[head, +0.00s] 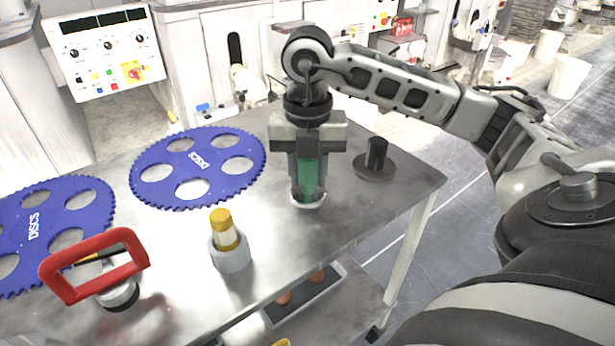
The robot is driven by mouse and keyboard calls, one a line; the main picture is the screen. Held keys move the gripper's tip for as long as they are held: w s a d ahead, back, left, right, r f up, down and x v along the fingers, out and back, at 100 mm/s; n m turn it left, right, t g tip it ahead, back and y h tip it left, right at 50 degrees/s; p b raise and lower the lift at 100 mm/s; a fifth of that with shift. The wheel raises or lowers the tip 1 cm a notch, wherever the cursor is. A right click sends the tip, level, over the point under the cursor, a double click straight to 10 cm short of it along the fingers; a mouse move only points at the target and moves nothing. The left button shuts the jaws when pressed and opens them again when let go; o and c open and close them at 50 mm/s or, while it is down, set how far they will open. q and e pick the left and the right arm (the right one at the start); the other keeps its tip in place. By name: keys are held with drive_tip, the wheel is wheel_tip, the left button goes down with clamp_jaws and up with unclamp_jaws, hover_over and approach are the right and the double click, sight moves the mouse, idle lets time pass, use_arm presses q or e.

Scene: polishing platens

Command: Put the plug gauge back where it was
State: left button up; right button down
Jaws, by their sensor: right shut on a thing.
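My right gripper (308,178) points straight down over the right half of the metal table and is shut on an upright green cylinder. This green cylinder (309,176) seems to be the plug gauge, but the fingers hide most of its sides. A pale round rim (309,203) shows at its lower end, close to the tabletop; I cannot tell whether it touches. To its left, a grey cup-like holder (230,257) holds an upright white piece with a yellow top (221,219). To its right stands a black post on a round dark base (375,168). My left gripper is out of view.
Two blue toothed discs (226,141) (73,205) with round holes lie at the left on the metal table (175,270). A red-framed handle on a grey base (126,235) stands at front left. A lower shelf holds a tray (335,283). A control panel (104,46) is behind.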

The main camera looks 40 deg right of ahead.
drive_tip(key=shift+w+f, duration=0.1)
drive_tip(key=shift+f, duration=0.85)
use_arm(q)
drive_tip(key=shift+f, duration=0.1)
use_arm(e)
drive_tip(key=shift+f, duration=0.1)
drive_tip(key=c, duration=1.1)
unclamp_jaws()
drive_tip(key=shift+o, duration=0.2)
drive_tip(key=shift+r, duration=0.25)
wheel_tip(320, 180, up, 11)
drive_tip(key=p, duration=0.2)
drive_tip(key=shift+f+p, duration=0.1)
drive_tip(key=shift+p, duration=0.25)
drive_tip(key=shift+r, duration=0.45)
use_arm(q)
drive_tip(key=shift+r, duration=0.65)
